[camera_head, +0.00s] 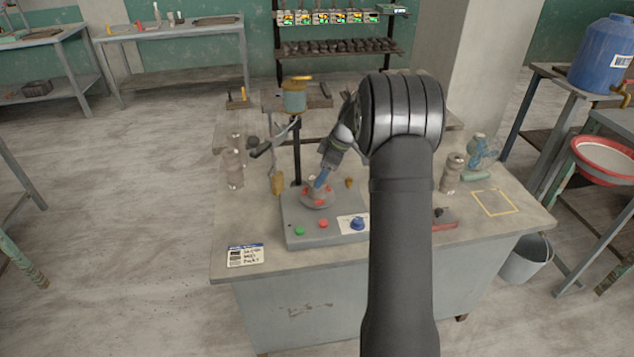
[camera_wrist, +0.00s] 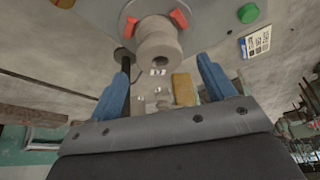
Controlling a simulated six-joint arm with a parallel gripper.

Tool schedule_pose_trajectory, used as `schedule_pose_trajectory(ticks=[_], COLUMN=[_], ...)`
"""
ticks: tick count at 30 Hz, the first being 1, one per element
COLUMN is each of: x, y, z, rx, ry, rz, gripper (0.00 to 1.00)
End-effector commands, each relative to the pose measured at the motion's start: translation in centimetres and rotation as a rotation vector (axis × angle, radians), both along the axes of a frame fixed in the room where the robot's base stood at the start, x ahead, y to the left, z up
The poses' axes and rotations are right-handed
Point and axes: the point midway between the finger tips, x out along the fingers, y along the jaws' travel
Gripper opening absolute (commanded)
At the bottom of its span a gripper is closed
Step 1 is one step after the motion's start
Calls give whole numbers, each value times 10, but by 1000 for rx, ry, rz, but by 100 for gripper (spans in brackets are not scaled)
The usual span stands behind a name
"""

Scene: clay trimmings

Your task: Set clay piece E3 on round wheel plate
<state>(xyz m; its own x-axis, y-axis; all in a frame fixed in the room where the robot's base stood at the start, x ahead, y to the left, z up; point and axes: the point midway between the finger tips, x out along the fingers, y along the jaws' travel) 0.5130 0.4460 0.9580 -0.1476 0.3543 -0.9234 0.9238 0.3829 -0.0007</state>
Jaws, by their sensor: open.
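The round wheel plate (camera_head: 315,203) sits on the grey wheel box, with red blocks around its rim. In the wrist view the plate (camera_wrist: 128,22) is at the top, and a grey-beige, stepped round clay piece (camera_wrist: 158,42) stands on it between red blocks. A small tag shows near its lower edge; I cannot read it, so I cannot confirm that it is E3. My gripper (camera_wrist: 162,60) is open, its blue fingers on either side just short of the clay piece, with gaps showing. In the head view my gripper (camera_head: 320,182) is over the plate and hides the piece.
Stacked clay-coloured pieces stand left (camera_head: 234,163) and right (camera_head: 452,173) of the wheel box (camera_head: 325,235). A yellow-brown block (camera_head: 278,183) is close on its left. A label card (camera_head: 245,255) lies at the front left. The table's front left is mostly clear.

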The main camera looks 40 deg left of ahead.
Motion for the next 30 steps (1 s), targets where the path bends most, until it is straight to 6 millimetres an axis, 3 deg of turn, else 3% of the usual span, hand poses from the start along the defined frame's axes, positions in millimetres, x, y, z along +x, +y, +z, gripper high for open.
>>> schedule_pose_trajectory(ticks=[6,12,23,30], x=[7,8,8,4], y=[-14,-19,-19,-10], z=[37,49,49,26], rx=[1,-1,0,-1], ry=[-3,0,1,3], rz=[-1,-1,0,2], gripper=[76,76,76,76])
